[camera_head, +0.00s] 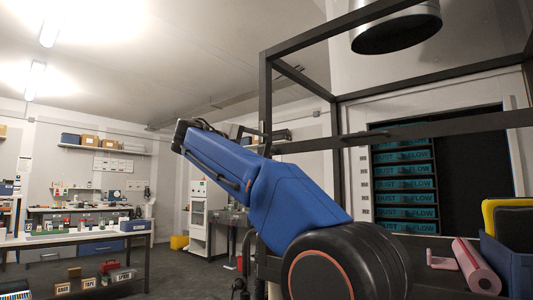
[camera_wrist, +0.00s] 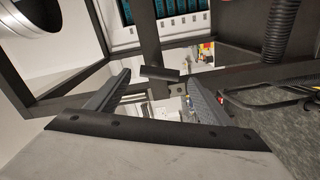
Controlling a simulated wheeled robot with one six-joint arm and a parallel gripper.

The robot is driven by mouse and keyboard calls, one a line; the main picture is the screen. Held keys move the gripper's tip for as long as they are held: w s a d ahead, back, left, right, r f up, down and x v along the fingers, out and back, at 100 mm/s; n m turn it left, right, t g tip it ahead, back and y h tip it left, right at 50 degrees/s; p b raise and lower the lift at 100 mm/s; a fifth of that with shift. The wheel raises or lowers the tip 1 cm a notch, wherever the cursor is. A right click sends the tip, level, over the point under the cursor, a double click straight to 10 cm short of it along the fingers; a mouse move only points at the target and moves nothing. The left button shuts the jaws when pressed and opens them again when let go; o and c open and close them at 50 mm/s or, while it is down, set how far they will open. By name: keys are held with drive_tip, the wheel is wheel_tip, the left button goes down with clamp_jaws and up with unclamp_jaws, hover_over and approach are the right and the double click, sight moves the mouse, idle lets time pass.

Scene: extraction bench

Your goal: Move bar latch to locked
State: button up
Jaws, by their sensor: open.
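In the wrist view my gripper (camera_wrist: 155,88) is open, with one dark finger on each side and nothing held between them. A short dark bar (camera_wrist: 160,74), which looks like the bar latch, lies crosswise between and just beyond the fingertips. It appears apart from both fingers. A small grey block (camera_wrist: 177,89) shows just below it. In the head view a dark handle-like piece (camera_head: 367,135) runs along the frame's crossbar; I cannot tell whether it is the same part. My blue arm covers much of the middle there, and I cannot make out the fingertips.
A black frame (camera_head: 265,100) stands around the bench under a metal duct (camera_head: 397,30). Teal-labelled filter panels (camera_head: 404,185) are behind it. A pink roll (camera_head: 476,268) and a blue bin (camera_head: 508,262) sit at right. Open floor (camera_head: 185,275) and a worktable (camera_head: 75,239) lie left.

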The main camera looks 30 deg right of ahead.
sight(265, 151)
drive_tip(key=shift+x, duration=2.8)
drive_tip(key=c, duration=1)
